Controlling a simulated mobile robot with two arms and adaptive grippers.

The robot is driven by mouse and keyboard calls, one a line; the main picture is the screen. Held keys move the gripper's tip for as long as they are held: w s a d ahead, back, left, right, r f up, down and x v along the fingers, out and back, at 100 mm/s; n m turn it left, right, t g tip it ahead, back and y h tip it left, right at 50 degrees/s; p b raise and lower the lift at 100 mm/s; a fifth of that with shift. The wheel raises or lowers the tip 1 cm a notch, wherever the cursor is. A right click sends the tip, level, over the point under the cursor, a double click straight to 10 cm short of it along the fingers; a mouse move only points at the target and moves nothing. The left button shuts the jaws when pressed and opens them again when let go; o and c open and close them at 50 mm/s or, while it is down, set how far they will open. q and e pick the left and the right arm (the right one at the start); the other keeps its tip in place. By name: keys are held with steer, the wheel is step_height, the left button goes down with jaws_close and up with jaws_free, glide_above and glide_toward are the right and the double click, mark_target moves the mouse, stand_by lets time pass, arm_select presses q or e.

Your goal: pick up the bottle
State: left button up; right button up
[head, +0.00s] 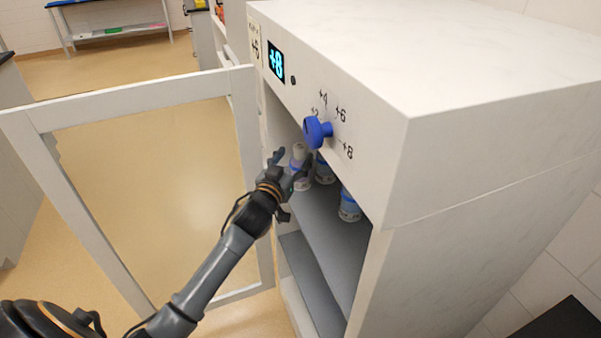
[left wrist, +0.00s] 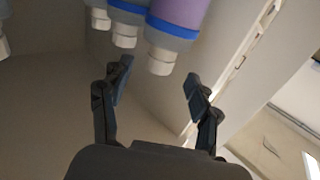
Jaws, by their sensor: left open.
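A bottle (head: 299,168) with a pale purple body and whitish cap stands on the cabinet shelf, nearest the open door. In the left wrist view, which shows the bottles cap-down, this purple bottle (left wrist: 180,12) has a blue collar and white cap. My left gripper (head: 290,163) is open at the cabinet opening, its fingers around the bottle's near side in the head view. In the left wrist view the fingertips (left wrist: 158,76) are spread either side of the cap's line, with no clear contact. My right gripper is not in view.
Other bottles stand on the grey shelf (head: 322,232), including a middle one (head: 324,172) and a right one (head: 349,207). The white cabinet (head: 480,180) has a blue knob (head: 317,130) above the opening. Its framed door (head: 130,98) stands open at left.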

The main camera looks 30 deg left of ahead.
mark_target(298, 153)
arm_select(q)
steer(key=w, duration=0.5)
steer(key=shift+a+p, duration=0.2)
steer(key=shift+p, duration=0.15)
jaws_close()
